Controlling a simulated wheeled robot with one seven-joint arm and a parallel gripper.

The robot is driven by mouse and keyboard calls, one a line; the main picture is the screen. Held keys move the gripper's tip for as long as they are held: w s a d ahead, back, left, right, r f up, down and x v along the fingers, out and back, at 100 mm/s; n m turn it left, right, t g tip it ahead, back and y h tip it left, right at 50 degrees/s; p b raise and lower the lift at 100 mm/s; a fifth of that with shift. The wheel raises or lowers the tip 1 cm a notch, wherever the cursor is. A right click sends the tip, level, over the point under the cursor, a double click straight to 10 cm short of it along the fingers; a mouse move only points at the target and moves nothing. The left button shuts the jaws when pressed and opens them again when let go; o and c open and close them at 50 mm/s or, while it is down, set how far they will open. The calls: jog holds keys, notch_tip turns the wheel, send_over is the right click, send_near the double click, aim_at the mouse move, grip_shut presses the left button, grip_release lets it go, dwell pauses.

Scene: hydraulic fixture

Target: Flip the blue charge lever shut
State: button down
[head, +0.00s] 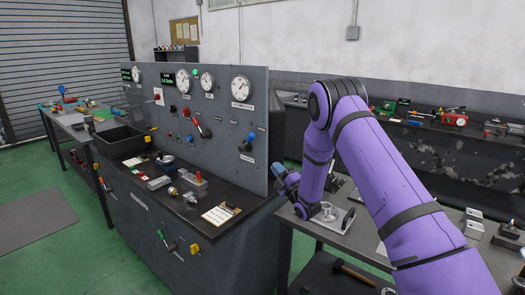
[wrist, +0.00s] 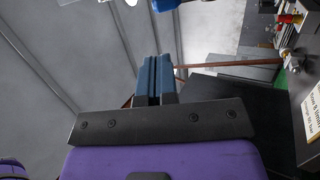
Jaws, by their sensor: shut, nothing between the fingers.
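The grey upright panel (head: 215,130) carries a lever with a blue grip (head: 249,138) near its right edge, above a small white label. The grip is raised and tilted to the upper right. My gripper (head: 279,170) is just right of the panel's edge in the head view, lower than the blue grip and apart from it. In the wrist view the two dark blue fingers of my gripper (wrist: 156,58) are together and empty. A bright blue piece (wrist: 165,4) shows at the top edge just beyond the fingertips; I cannot tell surely that it is the lever.
A red-knobbed lever (head: 204,131), gauges and small knobs are on the panel. The black bench top (head: 175,205) below holds fittings, a black bin (head: 118,144) and a paper card (head: 221,213). A grey side table (head: 345,240) stands under my arm.

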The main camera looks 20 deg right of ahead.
aim_at(252, 135)
jog(key=x, duration=1.3)
jog(key=shift+w+a+r, duration=0.2)
jog(key=shift+w, duration=0.1)
jog(key=shift+r, duration=0.1)
jog(key=shift+w+a+r+n+g, duration=0.3)
jog(key=shift+r+g, duration=0.25)
jog(key=shift+g, duration=0.15)
jog(key=shift+w+a+r+n+g, duration=0.2)
jog(key=shift+w+r+g, duration=0.1)
jog(key=shift+r+g, duration=0.3)
jog(key=w+r+g+h, duration=0.1)
jog(key=w+a+r+g, duration=0.1)
jog(key=g, duration=0.1)
jog(key=shift+w+a+n+h, duration=0.1)
jog(key=shift+a+n+h, duration=0.1)
jog(key=shift+n+h, duration=0.2)
jog(key=shift+w+a+g+h, duration=0.3)
jog(key=shift+w+a+g, duration=0.15)
jog(key=shift+g, duration=0.35)
jog(key=shift+w+a+r, duration=0.3)
jog(key=shift+w+a, duration=0.25)
jog(key=shift+w, duration=0.4)
jog(key=shift+r, duration=0.1)
